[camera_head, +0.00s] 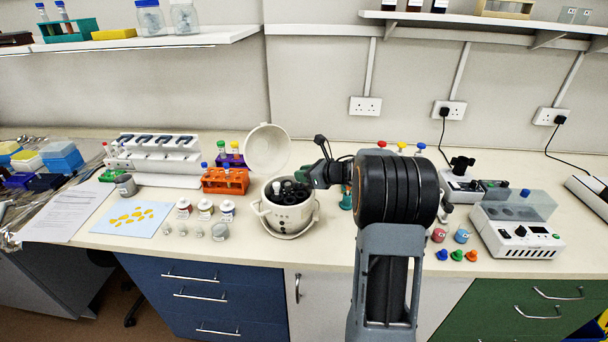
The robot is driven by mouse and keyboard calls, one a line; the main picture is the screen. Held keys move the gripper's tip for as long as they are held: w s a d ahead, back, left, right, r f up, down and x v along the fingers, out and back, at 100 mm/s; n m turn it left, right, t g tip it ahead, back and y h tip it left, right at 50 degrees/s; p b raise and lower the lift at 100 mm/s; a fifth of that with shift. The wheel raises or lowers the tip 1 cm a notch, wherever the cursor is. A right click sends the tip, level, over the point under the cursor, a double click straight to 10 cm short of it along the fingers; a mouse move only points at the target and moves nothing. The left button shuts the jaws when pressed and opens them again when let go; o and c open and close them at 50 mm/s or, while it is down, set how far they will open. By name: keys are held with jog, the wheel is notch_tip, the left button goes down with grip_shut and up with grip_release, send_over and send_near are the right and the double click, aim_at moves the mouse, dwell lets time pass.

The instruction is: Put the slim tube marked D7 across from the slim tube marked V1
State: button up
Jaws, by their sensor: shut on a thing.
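A white centrifuge (289,216) stands open near the middle of the bench. Its round lid (267,146) is tilted up at the back. Its dark rotor (284,194) shows inside, with a small pale tube top (277,187) at its left side. My gripper (304,178) is at the rotor's upper right edge, reaching in from the right. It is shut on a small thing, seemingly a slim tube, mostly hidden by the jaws. No D7 or V1 marking can be read at this size.
An orange rack (225,183) with capped tubes stands left of the centrifuge, a purple rack (234,160) behind it. Small jars (205,208) stand in front of the orange rack. A white device with a clear cover (517,232) is at the right. My arm hides the bench behind it.

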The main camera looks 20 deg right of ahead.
jog(key=o, duration=0.8)
jog(key=shift+o, duration=0.2)
jog(key=b+v, duration=0.2)
jog(key=v, duration=1.2)
